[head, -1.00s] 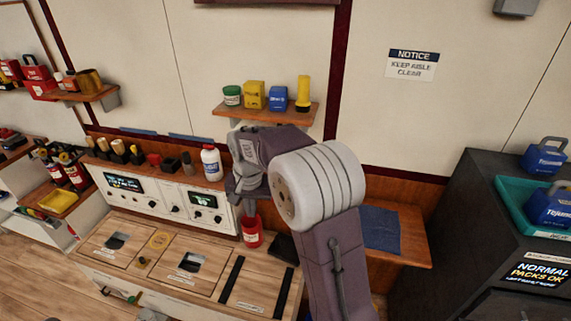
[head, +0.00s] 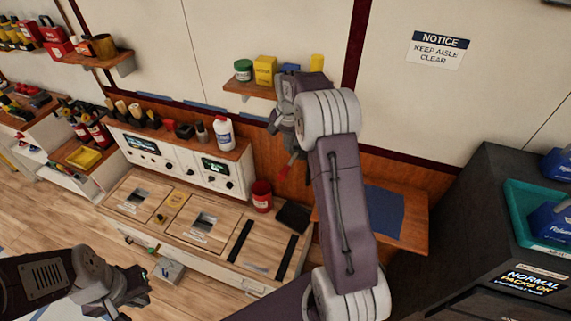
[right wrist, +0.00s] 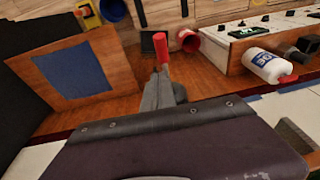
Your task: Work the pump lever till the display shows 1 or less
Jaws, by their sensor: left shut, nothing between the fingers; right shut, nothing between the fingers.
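Two displays sit in the white panel at the back of the wooden bench: a left display (head: 142,146) and a right display (head: 217,168). Their readings are too small to make out. I cannot pick out a pump lever with certainty. My right gripper (head: 285,171) is shut and empty, pointing down in the air near the bench's right end. My left gripper (head: 140,282) is shut and empty, low at the left in front of the bench, apart from everything.
A shelf (head: 246,90) with small containers hangs above. A blue cloth (head: 384,211) lies on the side table. A dark cabinet (head: 470,215) stands right. A grey box (head: 171,272) is below the bench front.

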